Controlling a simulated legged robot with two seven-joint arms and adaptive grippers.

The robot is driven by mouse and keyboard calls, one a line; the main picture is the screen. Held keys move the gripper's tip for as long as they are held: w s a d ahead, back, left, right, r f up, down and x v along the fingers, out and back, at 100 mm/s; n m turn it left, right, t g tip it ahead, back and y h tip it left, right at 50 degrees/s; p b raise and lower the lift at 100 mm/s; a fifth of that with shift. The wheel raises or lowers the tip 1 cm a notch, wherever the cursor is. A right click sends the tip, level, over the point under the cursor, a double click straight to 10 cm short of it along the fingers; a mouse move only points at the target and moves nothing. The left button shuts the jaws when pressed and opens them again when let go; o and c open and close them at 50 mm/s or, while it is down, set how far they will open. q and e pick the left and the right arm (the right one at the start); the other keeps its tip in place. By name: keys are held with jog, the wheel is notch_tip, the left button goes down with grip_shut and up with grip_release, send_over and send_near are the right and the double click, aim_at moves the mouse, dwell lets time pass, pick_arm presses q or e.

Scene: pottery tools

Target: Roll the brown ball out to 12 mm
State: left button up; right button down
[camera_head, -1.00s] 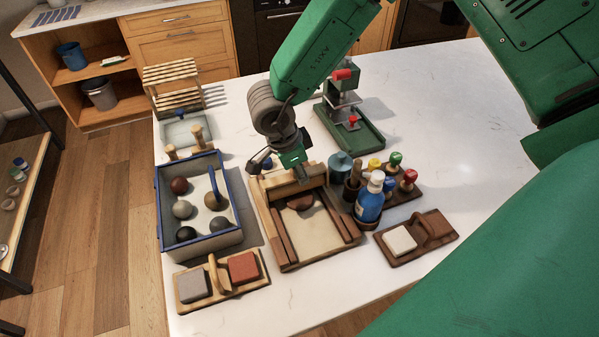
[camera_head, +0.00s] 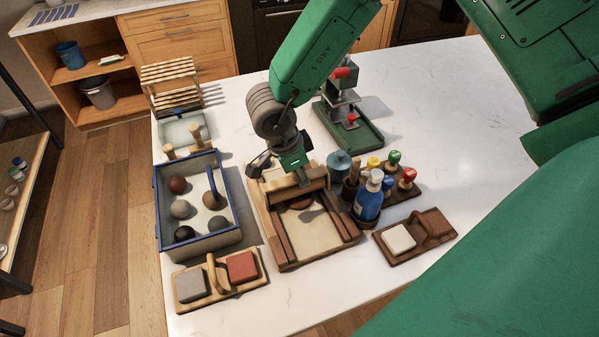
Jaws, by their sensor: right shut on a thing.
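A brown clay piece (camera_head: 300,202) lies on the pale rolling board (camera_head: 316,236) between two dark wooden side rails. It looks low and rounded, partly hidden behind the wooden roller, and its thickness cannot be read. My right gripper (camera_head: 298,174) comes down from above at the board's far end. It is shut on the wooden roller (camera_head: 313,179), which lies across the board by the far edge of the clay. The fingertips are small and partly hidden. My left gripper is not in view.
Left of the board stands a blue-rimmed crate (camera_head: 241,213) with several clay balls. In front is a holder with grey and red blocks (camera_head: 242,266). Right are a blue bottle (camera_head: 368,198), stamps (camera_head: 393,160) and another block holder (camera_head: 417,243). A green press (camera_head: 352,130) stands behind.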

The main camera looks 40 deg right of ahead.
jog(key=shift+s+a, duration=0.1)
jog(key=shift+a, duration=0.05)
jog(key=shift+s+a, duration=0.15)
jog(key=shift+s, duration=0.2)
jog(key=shift+w+r, duration=0.2)
jog(key=shift+r, duration=3.05)
jog(key=shift+s, duration=0.15)
